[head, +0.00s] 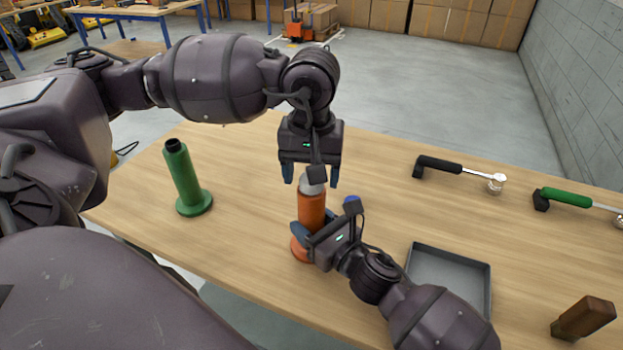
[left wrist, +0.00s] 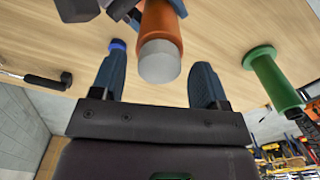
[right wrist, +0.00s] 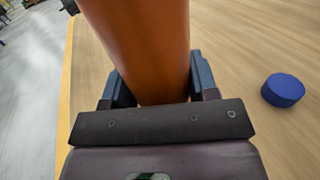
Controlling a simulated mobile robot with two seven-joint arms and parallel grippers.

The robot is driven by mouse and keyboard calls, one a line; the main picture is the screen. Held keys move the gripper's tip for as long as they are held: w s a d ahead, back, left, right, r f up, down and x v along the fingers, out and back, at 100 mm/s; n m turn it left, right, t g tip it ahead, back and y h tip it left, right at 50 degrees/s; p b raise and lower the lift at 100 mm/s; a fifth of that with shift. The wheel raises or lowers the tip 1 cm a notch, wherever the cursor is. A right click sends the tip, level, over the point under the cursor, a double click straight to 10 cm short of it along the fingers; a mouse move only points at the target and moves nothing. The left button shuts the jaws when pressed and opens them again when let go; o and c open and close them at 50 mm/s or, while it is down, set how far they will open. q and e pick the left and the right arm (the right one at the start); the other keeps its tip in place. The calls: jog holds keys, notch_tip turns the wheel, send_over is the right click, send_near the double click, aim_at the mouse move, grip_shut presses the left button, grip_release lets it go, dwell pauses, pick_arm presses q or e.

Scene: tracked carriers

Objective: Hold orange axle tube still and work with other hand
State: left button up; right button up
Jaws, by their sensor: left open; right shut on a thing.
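The orange axle tube (head: 312,207) stands upright on its flanged base on the table, with a grey cap-like top (head: 312,186). My right gripper (head: 303,238) is shut on the tube's lower part; the right wrist view shows its fingers on both sides of the orange wall (right wrist: 142,45). My left gripper (head: 311,176) points down over the top of the tube, open. In the left wrist view the grey top (left wrist: 159,62) lies between its spread fingers, with gaps on both sides, apparently not touched.
A green flanged tube (head: 184,175) stands at the left. A blue disc (right wrist: 284,90) lies beside the orange tube. A grey tray (head: 482,268), a black-handled tool (head: 442,165), a green-handled tool (head: 567,198) and a brown block (head: 584,318) are at the right. Bare table (head: 250,150) lies behind.

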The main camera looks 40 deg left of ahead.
pick_arm(q)
jog(key=n, duration=0.7)
jog(key=shift+n, duration=0.3)
jog(key=n, duration=0.7)
dwell(0.3)
jog(key=c, duration=0.7)
jog(key=shift+c, duration=0.2)
jog(key=m, duration=0.6)
jog(key=shift+m, duration=0.4)
jog(key=m, duration=0.2)
jog(key=shift+m, duration=0.4)
